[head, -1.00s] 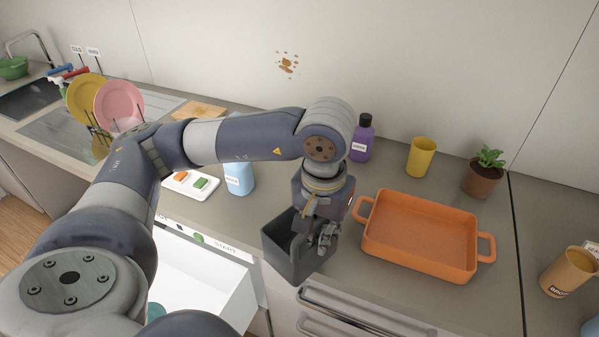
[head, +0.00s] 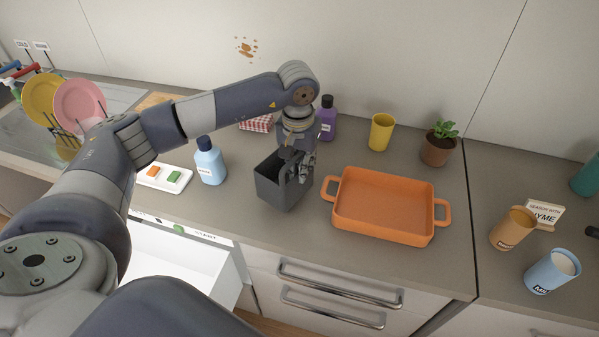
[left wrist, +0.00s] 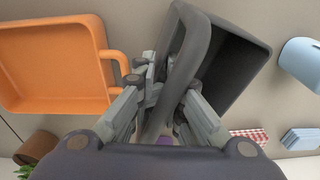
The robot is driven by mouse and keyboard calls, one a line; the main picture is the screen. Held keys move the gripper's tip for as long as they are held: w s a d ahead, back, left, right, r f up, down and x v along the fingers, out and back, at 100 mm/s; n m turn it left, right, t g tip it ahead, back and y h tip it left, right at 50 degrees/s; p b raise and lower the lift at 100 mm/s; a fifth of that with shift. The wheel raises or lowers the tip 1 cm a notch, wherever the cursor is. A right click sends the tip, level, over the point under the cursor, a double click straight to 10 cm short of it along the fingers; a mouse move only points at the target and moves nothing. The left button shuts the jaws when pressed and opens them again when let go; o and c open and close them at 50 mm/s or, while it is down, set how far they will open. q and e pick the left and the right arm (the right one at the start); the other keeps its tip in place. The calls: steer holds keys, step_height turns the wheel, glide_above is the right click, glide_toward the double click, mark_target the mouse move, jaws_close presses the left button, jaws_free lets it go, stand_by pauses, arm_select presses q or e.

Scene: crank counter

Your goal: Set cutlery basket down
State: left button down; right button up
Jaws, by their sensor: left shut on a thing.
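The cutlery basket (head: 282,190) is a dark grey, open-topped box with a handle. In the head view it is upright at the counter's front part, left of the orange tray. I cannot tell whether its base touches the counter. My left gripper (head: 299,172) is above its right side, shut on the handle. In the left wrist view the gripper (left wrist: 163,112) has its fingers around the handle, and the basket (left wrist: 235,62) looks empty in the part that shows. My right gripper is not in view.
An orange tray (head: 385,232) stands close on the right. A blue bottle (head: 210,163) stands left, a purple bottle (head: 327,120) and yellow cup (head: 380,133) behind. An open white drawer (head: 185,262) juts out below left. Bare counter (head: 300,228) lies in front of the basket.

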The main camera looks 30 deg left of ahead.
mark_target(300, 196)
arm_select(q)
steer(key=shift+f+p, duration=0.35)
steer(key=shift+p, duration=0.05)
step_height(300, 196, down, 2)
steer(key=shift+s+f+p, duration=0.1)
steer(key=shift+p, duration=0.55)
steer(key=shift+f, duration=0.3)
steer(key=c, duration=1.6)
jaws_free()
steer(key=shift+o, duration=0.2)
